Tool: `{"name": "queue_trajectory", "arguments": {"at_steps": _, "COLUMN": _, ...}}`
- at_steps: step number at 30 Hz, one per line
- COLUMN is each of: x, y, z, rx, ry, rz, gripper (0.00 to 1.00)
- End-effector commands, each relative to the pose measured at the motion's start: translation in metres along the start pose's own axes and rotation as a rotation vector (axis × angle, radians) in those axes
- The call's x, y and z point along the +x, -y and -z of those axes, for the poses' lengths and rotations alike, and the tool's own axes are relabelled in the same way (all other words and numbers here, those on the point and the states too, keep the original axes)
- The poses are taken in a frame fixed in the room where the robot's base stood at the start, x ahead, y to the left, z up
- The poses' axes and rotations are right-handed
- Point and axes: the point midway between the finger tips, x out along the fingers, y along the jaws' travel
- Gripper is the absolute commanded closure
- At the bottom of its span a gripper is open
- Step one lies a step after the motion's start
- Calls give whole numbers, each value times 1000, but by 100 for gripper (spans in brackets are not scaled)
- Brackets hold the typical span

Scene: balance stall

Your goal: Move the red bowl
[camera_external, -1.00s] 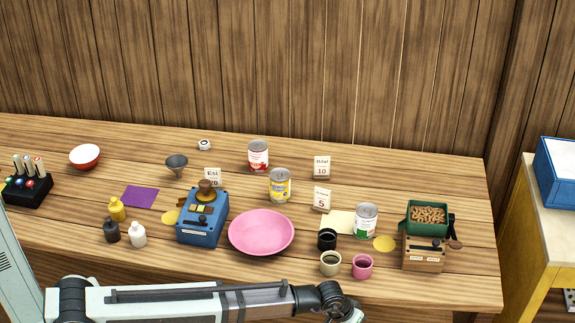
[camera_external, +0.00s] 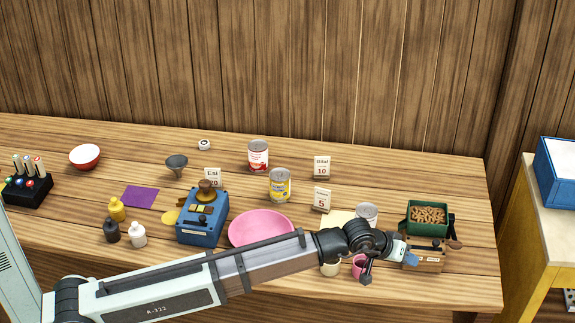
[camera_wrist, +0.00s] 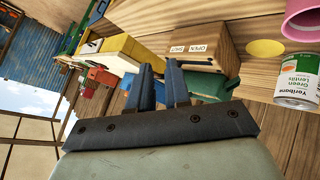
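The red bowl (camera_external: 85,159), red outside and pale inside, stands upright at the back left of the table in the external view. It does not show in the wrist view.
The wooden box (camera_wrist: 205,42) and green tray (camera_external: 428,214) are close to my gripper. A pink dish (camera_external: 258,226), blue box (camera_external: 203,222), cans (camera_external: 280,186) and grey funnel (camera_external: 176,163) stand between gripper and bowl. A pen stand (camera_external: 27,190) is left of the bowl.

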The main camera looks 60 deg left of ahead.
Motion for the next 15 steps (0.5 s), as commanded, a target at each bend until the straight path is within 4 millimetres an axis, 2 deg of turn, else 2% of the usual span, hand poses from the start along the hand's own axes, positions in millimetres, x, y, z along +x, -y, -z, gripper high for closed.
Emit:
{"name": "queue_trajectory", "arguments": {"at_steps": 1, "x": 0, "y": 16, "z": 15, "rx": 5, "ry": -9, "rz": 23, "gripper": 82}}
{"name": "queue_trajectory", "arguments": {"at_steps": 3, "x": -1, "y": 39, "z": 33, "rx": 18, "ry": -17, "rz": 53, "gripper": 82}}
{"name": "queue_trajectory", "arguments": {"at_steps": 15, "x": -18, "y": 178, "z": 118, "rx": 86, "ry": -28, "rz": 240, "gripper": 82}}
